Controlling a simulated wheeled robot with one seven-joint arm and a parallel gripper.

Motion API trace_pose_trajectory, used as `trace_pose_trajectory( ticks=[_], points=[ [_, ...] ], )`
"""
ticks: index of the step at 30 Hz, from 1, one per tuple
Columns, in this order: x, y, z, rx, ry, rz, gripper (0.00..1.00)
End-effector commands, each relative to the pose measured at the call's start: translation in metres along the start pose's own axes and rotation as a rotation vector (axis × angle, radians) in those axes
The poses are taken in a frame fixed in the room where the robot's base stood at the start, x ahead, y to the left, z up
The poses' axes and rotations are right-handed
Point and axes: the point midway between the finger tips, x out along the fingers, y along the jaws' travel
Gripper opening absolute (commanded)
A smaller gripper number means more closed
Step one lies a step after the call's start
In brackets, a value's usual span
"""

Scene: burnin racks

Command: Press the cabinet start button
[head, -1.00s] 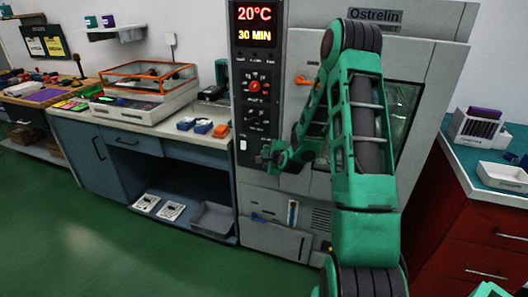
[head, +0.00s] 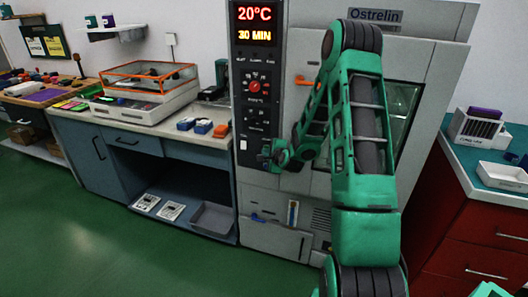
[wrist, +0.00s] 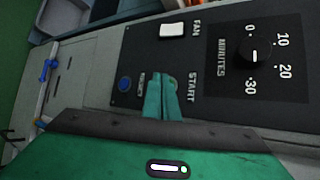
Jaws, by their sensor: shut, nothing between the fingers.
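The cabinet (head: 425,55) is a tall grey unit marked Ostrelin. Its dark control panel (head: 242,75) shows 20°C and 30 MIN. In the wrist view, the START label (wrist: 192,88) lies just right of my gripper (wrist: 165,82). My gripper is shut and empty, with its green fingertips at the panel's lower part. A green round shape, possibly the start button (wrist: 172,81), shows at the fingertips, partly covered by them. I cannot tell whether they touch. In the head view, my gripper (head: 268,157) is at the panel's lower end and hides the button.
Close to the fingertips are a blue button (wrist: 124,84), a white FAN switch (wrist: 172,30) and a MINUTES dial (wrist: 254,54). A workbench (head: 150,130) stands left, a red drawer unit (head: 480,235) right.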

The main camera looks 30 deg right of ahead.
Motion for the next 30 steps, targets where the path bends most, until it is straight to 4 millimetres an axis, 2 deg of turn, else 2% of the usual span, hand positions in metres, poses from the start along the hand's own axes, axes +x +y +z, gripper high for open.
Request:
trace_pose_trajectory(
  ticks=[30],
  points=[
    [0.0058,-0.0044,-0.0044,0.000,0.000,-0.001,0.00]
  ],
)
